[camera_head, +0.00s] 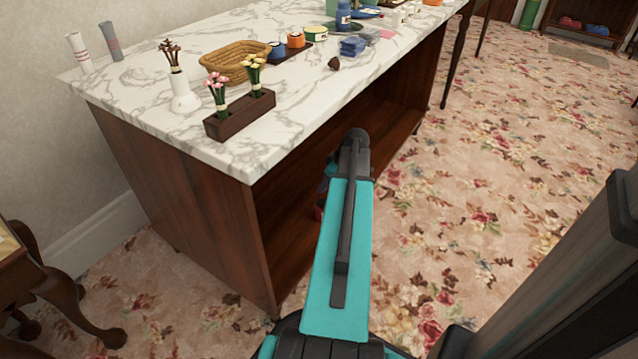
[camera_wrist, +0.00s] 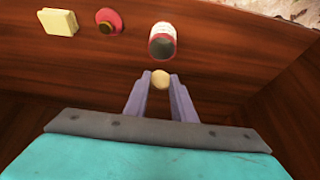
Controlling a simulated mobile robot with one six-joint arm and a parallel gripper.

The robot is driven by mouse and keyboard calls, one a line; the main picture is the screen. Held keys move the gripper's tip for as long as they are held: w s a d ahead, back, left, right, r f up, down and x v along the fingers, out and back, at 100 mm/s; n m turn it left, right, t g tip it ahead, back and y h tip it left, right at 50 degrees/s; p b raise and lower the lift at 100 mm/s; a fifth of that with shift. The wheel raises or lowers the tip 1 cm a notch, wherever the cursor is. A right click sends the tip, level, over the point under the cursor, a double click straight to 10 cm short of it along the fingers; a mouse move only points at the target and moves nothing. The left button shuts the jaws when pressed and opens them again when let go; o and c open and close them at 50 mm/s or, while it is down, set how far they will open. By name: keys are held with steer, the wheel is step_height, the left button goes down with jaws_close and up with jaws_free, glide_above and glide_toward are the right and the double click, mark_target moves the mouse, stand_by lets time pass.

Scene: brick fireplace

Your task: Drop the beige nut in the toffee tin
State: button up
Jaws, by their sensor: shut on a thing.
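My gripper (camera_wrist: 160,82) is shut on the beige nut (camera_wrist: 160,78), a small round thing held between its two fingertips in the wrist view. Just beyond the nut is a red and white cylinder with a round, dark, red-rimmed end (camera_wrist: 162,47), which looks like the toffee tin. The nut appears apart from it, on the near side of its rim. No label can be read.
On the same brown wood surface (camera_wrist: 235,60) are a red round thing with a brown knob (camera_wrist: 109,22) and a pale yellow block (camera_wrist: 58,22), both left of the tin. The marble-topped cabinet (camera_head: 140,90) carries a wicker basket (camera_head: 232,64) and a flower planter (camera_head: 240,116).

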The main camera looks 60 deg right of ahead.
stand_by(0.4)
steer(key=shift+d+p, duration=0.15)
steer(key=shift+p, duration=0.25)
step_height(320, 180, down, 6)
steer(key=b, duration=0.2)
stand_by(0.5)
stand_by(2.2)
steer(key=o, duration=1.1)
steer(key=shift+r+p, duration=1.8)
steer(key=shift+r, duration=0.65)
